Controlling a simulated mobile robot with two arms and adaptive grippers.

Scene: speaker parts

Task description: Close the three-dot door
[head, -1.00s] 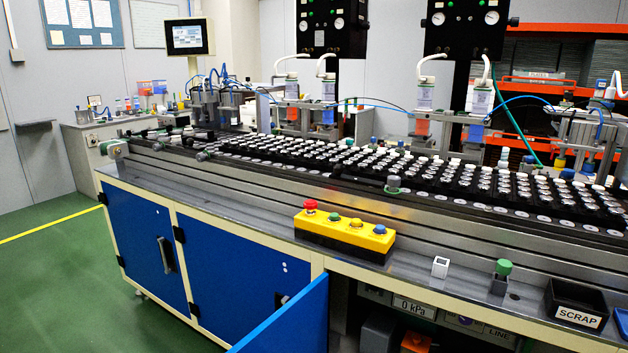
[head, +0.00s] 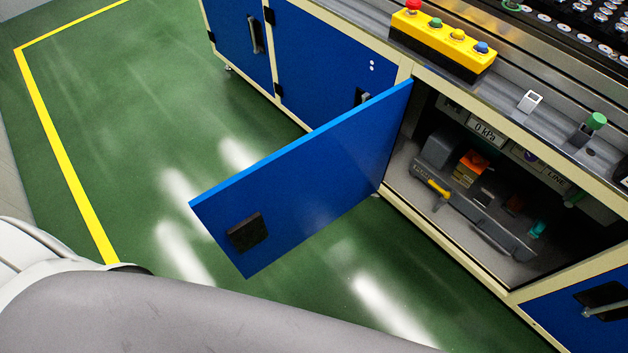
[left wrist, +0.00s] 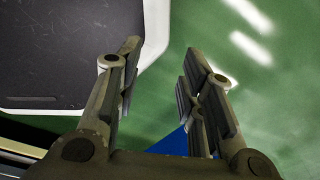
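A blue cabinet door (head: 310,180) stands swung wide open, attached at the left post of an open cabinet bay (head: 490,190). A black square plate (head: 246,232) is on its visible face near the free edge. No dots show on this face. My left gripper (left wrist: 162,52) shows in the left wrist view with its fingers apart and nothing between them. A blue patch (left wrist: 172,143), perhaps a door, shows below the fingers; I cannot tell the distance. My right gripper is not in view.
A closed blue door with two white dots (head: 335,50) is left of the bay. The bay holds several parts, including a yellow-handled tool (head: 438,190). A yellow button box (head: 443,42) sits on the ledge above. Green floor (head: 150,120) before the doors is clear.

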